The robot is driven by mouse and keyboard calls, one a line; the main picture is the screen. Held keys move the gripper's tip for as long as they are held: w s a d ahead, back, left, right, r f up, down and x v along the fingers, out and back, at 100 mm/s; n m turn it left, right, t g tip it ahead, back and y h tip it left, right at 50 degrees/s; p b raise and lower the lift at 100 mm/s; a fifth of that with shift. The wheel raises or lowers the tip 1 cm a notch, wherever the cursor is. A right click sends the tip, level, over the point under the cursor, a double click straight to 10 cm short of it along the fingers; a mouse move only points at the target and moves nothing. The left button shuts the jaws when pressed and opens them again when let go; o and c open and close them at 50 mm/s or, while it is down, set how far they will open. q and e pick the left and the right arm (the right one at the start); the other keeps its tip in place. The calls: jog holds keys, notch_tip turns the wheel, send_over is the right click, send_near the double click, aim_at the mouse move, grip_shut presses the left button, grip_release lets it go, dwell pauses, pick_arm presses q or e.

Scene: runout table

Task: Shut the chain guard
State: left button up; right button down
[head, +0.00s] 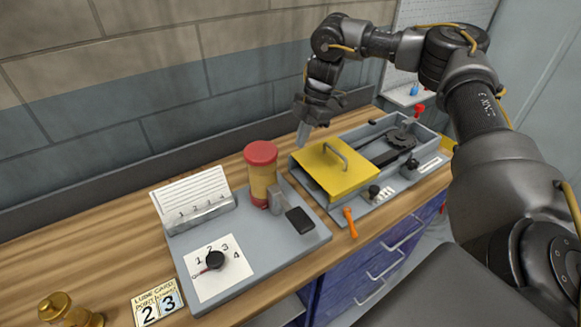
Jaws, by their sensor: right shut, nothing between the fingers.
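The yellow chain guard (328,174) has a grey bar handle on top. It covers the left part of a grey open-topped housing (431,133). To its right, the chain (380,150) and a dark sprocket (400,139) are exposed. My right gripper (303,134) is shut and empty, pointing down by the guard's far left corner. I cannot tell whether it touches the guard. My left gripper is not in view.
Left of the housing, a grey panel (290,248) carries a red-and-yellow canister (262,175), a dial (215,260) and a card holder. An orange-handled tool (349,222) lies at the housing's front. A brass fitting (68,311) stands front left. The wall rises behind the wooden bench.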

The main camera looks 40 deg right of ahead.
jog(key=p+x, duration=0.3)
jog(key=x, duration=0.6)
jog(key=shift+a+f, duration=0.2)
jog(key=shift+f, duration=0.15)
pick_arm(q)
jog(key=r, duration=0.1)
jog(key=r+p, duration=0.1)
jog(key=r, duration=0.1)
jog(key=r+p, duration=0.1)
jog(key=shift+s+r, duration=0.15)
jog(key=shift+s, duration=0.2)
pick_arm(e)
jog(key=d, duration=0.4)
jog(key=shift+f, duration=0.25)
jog(key=shift+a, duration=0.1)
jog(key=shift+w, duration=0.1)
